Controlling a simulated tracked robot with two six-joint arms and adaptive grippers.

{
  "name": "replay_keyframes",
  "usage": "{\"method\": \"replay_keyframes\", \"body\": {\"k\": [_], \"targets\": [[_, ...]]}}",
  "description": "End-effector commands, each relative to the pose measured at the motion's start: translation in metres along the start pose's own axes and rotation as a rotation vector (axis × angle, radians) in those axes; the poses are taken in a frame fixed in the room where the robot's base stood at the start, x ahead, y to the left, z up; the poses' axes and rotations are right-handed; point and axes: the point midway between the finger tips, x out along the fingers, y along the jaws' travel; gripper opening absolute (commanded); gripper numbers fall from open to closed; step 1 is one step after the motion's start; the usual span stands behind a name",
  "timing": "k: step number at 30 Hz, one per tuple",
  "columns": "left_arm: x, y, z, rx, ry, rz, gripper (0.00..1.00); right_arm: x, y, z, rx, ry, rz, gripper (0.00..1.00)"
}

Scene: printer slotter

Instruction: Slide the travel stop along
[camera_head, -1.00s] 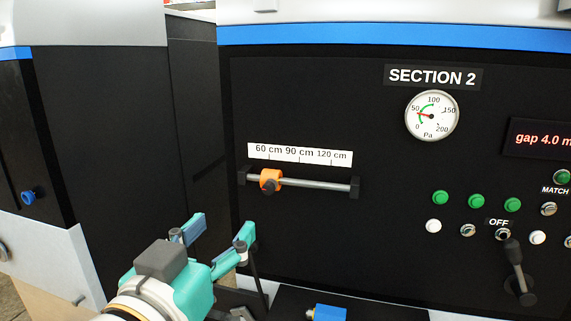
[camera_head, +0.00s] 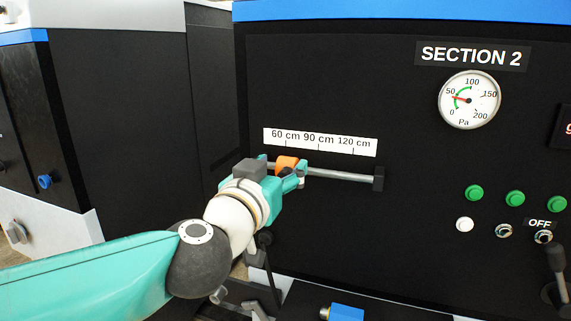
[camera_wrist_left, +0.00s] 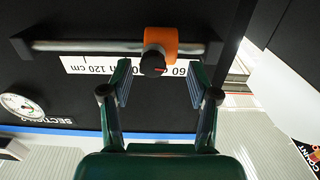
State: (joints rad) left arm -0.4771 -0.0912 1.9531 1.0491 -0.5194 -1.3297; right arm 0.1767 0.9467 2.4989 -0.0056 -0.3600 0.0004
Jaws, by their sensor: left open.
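The travel stop is an orange block (camera_head: 287,163) on a grey horizontal rail (camera_head: 340,175), near the 60 cm mark of the white scale (camera_head: 320,142). In the left wrist view, upside down, the orange block (camera_wrist_left: 160,42) shows its dark knob (camera_wrist_left: 153,64). My left gripper (camera_head: 283,168) is at the stop and partly hides it and the left part of the rail. In the left wrist view the open fingers (camera_wrist_left: 159,82) point at the stop, one on each side of the knob's line, with the knob just past the tips. My right gripper is not in view.
The rail ends in a dark bracket (camera_head: 379,178) at the right. A pressure gauge (camera_head: 469,100), green buttons (camera_head: 515,198) and a dark lever (camera_head: 556,262) lie further right on the black panel. A blue part (camera_head: 346,312) is low in front.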

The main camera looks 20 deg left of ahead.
Motion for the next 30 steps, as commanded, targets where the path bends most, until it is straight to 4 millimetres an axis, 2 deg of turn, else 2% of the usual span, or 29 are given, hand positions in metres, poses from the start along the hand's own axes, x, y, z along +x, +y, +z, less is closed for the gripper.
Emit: {"method": "replay_keyframes", "body": {"k": [3,7,19,20,30], "targets": [[0.020,0.000,0.001,0.000,-0.001,-0.001,0.60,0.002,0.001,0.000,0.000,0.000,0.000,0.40],[0.033,0.000,0.000,0.000,0.000,0.000,0.60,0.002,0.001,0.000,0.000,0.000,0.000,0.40],[0.040,0.001,0.000,0.000,0.001,0.001,0.60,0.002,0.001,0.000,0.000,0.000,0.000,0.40],[0.040,0.001,0.000,0.000,0.001,0.001,0.57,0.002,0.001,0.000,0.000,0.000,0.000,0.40],[0.040,0.001,0.000,0.000,0.001,0.002,0.00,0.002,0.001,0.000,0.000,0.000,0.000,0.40]]}}
